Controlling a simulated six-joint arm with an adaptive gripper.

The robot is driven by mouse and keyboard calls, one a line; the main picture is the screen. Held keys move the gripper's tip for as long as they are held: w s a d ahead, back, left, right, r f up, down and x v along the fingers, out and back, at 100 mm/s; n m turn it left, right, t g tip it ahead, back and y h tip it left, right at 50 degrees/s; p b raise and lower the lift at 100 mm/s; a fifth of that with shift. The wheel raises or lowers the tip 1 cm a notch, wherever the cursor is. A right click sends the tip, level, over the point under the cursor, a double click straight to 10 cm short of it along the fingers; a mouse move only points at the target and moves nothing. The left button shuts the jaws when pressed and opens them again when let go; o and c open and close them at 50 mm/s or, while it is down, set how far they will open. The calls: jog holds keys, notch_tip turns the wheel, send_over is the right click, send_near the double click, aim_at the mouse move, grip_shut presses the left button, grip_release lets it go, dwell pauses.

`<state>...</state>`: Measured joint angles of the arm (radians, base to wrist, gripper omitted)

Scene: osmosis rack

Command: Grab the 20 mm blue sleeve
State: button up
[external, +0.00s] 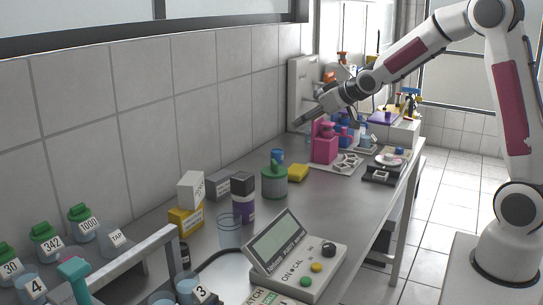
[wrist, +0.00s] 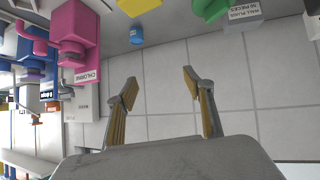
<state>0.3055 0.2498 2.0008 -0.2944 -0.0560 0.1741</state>
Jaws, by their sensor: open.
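My gripper (external: 303,119) is raised in the air near the wall at the far end of the bench. In the wrist view my gripper (wrist: 161,82) is open, with nothing between its fingers. The sleeve is apart from the fingers. Its size marking cannot be read.
A pink dispenser labelled chlorine (wrist: 77,35) stands to one side of the sleeve, with a yellow block (external: 298,173) nearby. A grey box (external: 217,184) and dark bottle (external: 243,196) stand nearer the camera. The tiled wall (wrist: 250,100) lies behind the sleeve.

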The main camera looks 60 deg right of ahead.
jog(key=w+d+f+t, duration=0.1)
jog(key=w+d+f, duration=0.5)
jog(key=w+f, duration=0.1)
jog(key=t, duration=0.2)
send_near(281, 152)
jog(key=x, duration=0.4)
jog(key=shift+w+a+r, duration=0.15)
jog(key=shift+w+r, duration=0.05)
jog(key=shift+r, duration=0.05)
jog(key=shift+x, duration=1.25)
jog(key=shift+f, duration=0.1)
jog(key=shift+f+x, duration=0.25)
jog(key=shift+x, duration=2.2)
